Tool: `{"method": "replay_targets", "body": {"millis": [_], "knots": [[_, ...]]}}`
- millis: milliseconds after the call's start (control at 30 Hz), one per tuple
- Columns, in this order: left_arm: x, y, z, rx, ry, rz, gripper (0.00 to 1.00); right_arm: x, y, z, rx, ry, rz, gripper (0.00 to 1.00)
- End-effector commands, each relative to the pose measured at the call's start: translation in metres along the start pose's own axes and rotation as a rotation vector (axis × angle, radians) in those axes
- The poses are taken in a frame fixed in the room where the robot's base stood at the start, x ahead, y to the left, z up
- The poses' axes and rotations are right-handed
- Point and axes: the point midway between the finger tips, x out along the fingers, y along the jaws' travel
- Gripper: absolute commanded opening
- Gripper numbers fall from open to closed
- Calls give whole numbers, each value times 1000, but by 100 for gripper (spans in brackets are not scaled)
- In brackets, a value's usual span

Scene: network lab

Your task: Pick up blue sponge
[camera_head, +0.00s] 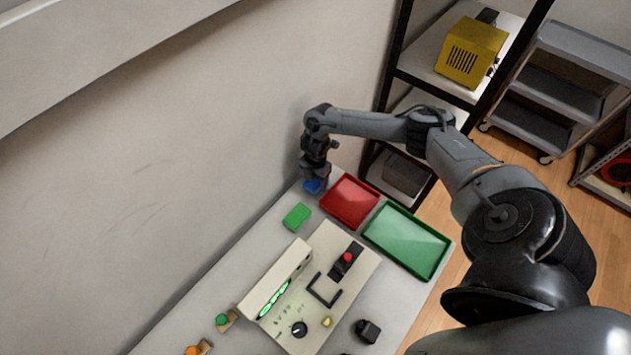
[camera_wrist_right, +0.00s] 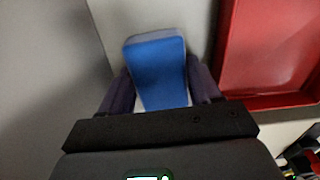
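The blue sponge (camera_head: 312,186) lies at the far corner of the white table, partly hidden under my right gripper (camera_head: 317,177). In the right wrist view the sponge (camera_wrist_right: 158,68) sits between the two dark fingers of my right gripper (camera_wrist_right: 161,85), one along each side. The fingers are very close to its sides; I cannot tell whether they press on it. The sponge's near end is hidden by the gripper body. My left gripper is not in view.
A red tray (camera_head: 350,201) stands just right of the sponge, with a green tray (camera_head: 406,241) beyond it. A green block (camera_head: 297,216) lies nearer on the table. The wall (camera_head: 250,110) is close behind the gripper. A device with a red button (camera_head: 348,257) fills mid-table.

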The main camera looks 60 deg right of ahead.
Motion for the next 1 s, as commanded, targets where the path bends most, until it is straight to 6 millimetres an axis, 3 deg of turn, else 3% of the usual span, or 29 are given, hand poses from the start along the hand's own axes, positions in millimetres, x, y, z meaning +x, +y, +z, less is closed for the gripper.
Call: {"method": "replay_targets", "body": {"millis": [100,467,767,1000], "knots": [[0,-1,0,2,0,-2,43,0,0,0,0,0,0,34],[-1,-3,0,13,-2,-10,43,-6,0,0,0,0,1,33],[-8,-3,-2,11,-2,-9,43,-44,1,1,-2,-1,3,33],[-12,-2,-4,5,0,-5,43,-72,-36,40,0,-6,-2,33]]}}
